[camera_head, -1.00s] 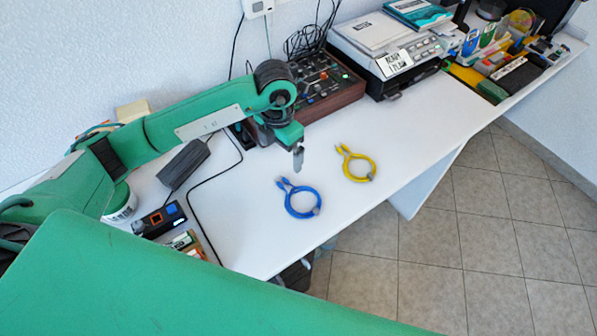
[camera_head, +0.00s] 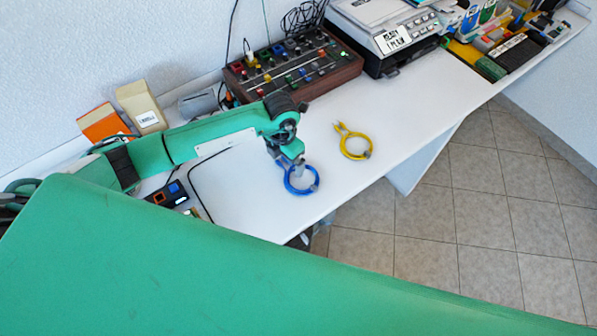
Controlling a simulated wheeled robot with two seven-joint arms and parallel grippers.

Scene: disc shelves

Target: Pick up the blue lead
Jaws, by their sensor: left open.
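The blue lead (camera_head: 302,192) lies coiled in a ring on the white table, near its front edge. My left gripper (camera_head: 298,171) is right at the far side of the ring, pointing down, and covers part of the lead there. It is open; whether it touches the lead I cannot tell. The yellow lead (camera_head: 356,155) lies coiled to the right and a little farther back. My right gripper is not in view.
A mixer with knobs (camera_head: 292,68) stands behind, against the wall. A printer-like machine (camera_head: 388,40) stands at the back right. Boxes (camera_head: 140,107) stand at the left behind my arm. The white table (camera_head: 420,110) is clear right of the yellow lead.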

